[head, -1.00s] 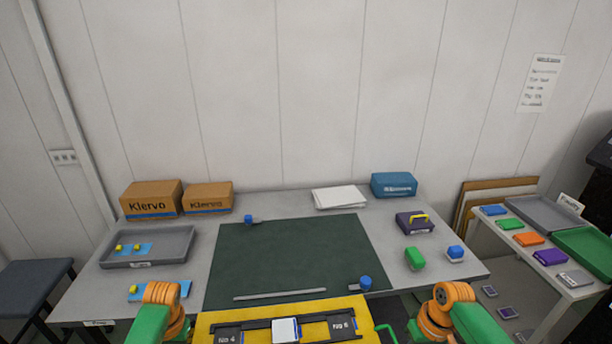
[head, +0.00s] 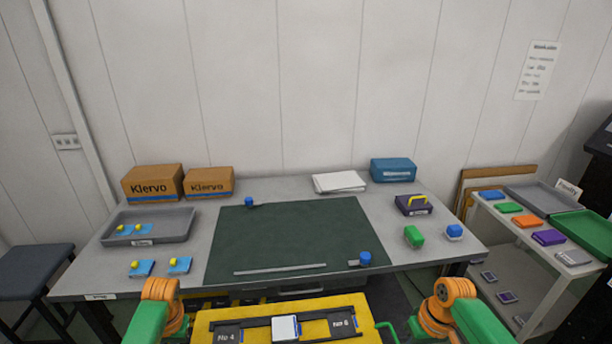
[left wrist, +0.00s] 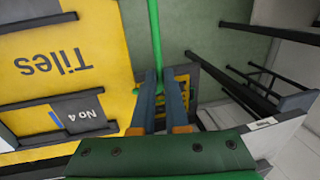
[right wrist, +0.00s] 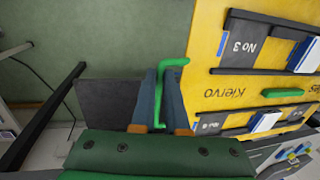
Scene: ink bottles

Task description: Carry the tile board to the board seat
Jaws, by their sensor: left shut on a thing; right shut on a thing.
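The yellow tile board (head: 210,323) is at the bottom middle of the head view, in front of the table, with dark racks marked No 4 and No 6. My left gripper (left wrist: 160,100) is shut on a green handle (left wrist: 156,35) at its side; my right gripper (right wrist: 160,105) is shut on the other green handle (right wrist: 174,62). In the head view the fingertips are hidden. A dark green panel (head: 290,235) lies on the table, with a grey strip (head: 280,269) near its front edge and blue-knobbed pieces at two opposite corners. No label marks it as the board seat.
The grey table (head: 90,270) holds a grey tray (head: 148,242) and cartons (head: 152,183) at left. A purple caddy (head: 412,206), green block (head: 413,236) and blue knob (head: 454,231) stand at right. A stool (head: 35,260) and a side shelf (head: 560,270) flank it.

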